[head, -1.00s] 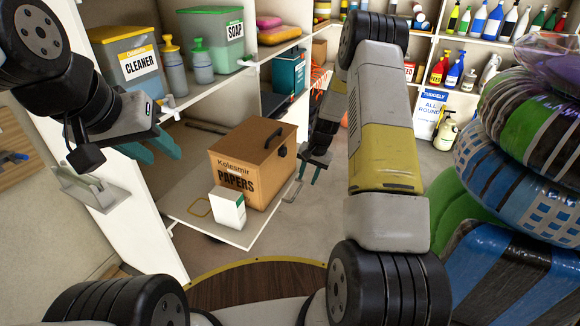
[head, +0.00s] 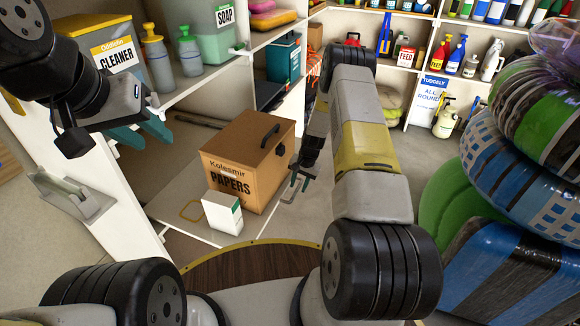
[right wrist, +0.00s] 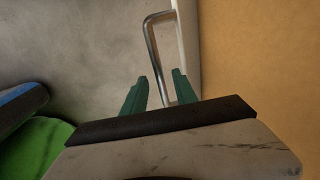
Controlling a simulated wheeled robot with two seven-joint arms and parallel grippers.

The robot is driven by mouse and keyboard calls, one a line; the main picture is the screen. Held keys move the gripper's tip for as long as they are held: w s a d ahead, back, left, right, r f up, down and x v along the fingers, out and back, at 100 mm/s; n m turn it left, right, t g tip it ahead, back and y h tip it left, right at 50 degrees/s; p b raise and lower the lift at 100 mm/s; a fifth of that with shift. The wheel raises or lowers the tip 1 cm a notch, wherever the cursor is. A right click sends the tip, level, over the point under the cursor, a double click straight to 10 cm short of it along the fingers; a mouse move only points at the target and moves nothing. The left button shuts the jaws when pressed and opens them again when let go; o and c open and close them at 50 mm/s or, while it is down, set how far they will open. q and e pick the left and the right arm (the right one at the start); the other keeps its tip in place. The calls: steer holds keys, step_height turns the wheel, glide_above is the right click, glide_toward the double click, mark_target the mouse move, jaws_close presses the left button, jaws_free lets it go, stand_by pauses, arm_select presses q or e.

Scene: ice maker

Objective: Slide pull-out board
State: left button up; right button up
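The pull-out board (head: 163,206) is a pale flat shelf at the bottom of the white shelving. It sticks out and carries a brown "PAPERS" box and a small white box. A metal loop handle (head: 291,188) is on its right edge. My right gripper (head: 297,184) is at this handle. In the right wrist view, the handle (right wrist: 152,50) runs down between the spread green fingers of the right gripper (right wrist: 160,88), beside the board's white edge (right wrist: 187,45). Contact cannot be told. My left gripper (head: 142,133) is open and empty, left of the board.
The brown box (head: 248,165) stands close to the right edge of the board, the small white box (head: 222,212) near its front. The shelf above holds a cleaner bin (head: 110,55) and bottles. Stacked inflatable rings (head: 500,200) crowd the right side. Some floor right of the board is clear.

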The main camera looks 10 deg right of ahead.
steer(key=shift+f, duration=0.25)
jaws_close()
stand_by(1.4)
